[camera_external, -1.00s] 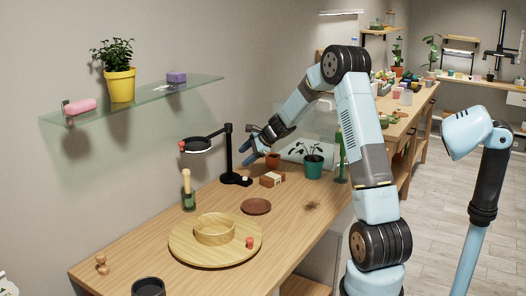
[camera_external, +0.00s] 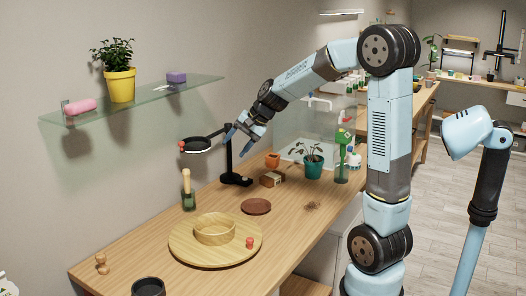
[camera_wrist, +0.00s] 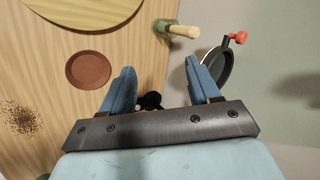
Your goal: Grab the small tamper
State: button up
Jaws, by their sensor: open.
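A small wooden knobbed piece (camera_external: 101,265), which looks like the small tamper, stands at the near left end of the wooden bench (camera_external: 130,250). It cannot be made out in the wrist view. A pale wooden handle (camera_external: 186,181) stands upright in a dark green holder (camera_external: 188,201) near the wall; the handle also shows in the wrist view (camera_wrist: 184,31). My gripper (camera_external: 236,138) is open and empty, high above the bench by the black lamp stand, far from the knobbed piece. Its blue fingers (camera_wrist: 160,72) are spread in the wrist view.
A round magnifier lamp (camera_external: 197,145) on a black stand (camera_external: 236,180) is close to my gripper. A wooden turntable (camera_external: 190,251) carries a wooden ring (camera_external: 214,232) and a red piece (camera_external: 249,243). A brown saucer (camera_external: 256,206) lies behind. A glass shelf (camera_external: 140,102) overhangs the left side.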

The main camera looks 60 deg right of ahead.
jog(key=s+a+r+n+g+h, duration=0.1)
jog(key=s+a+r+n, duration=0.1)
jog(key=s+a+n, duration=0.4)
jog(key=s+a+r+n+g+h, duration=0.1)
jog(key=s+a+n, duration=0.1)
jog(key=s+n, duration=0.45)
jog(key=s+a+r+n+g+h, duration=0.1)
jog(key=s+a+r+n, duration=0.2)
jog(key=s, duration=0.6)
jog(key=w+a+f+n+g+h, duration=0.1)
jog(key=w+a+n+h, duration=0.1)
jog(key=w+a+n, duration=0.35)
jog(key=w+a+f+n+h, duration=0.2)
jog(key=w+n, duration=0.1)
jog(key=w, duration=0.5)
jog(key=n+t+h, duration=0.6)
jog(key=n+t, duration=0.2)
jog(key=n, duration=0.8)
send_near(100, 261)
jog(key=x, duration=0.6)
jog(key=shift+w+d+f, duration=0.15)
jog(key=shift+w+f, duration=0.05)
jog(key=shift+w, duration=0.05)
jog(key=shift+x, duration=2.55)
jog(key=shift+s+d+r, duration=0.1)
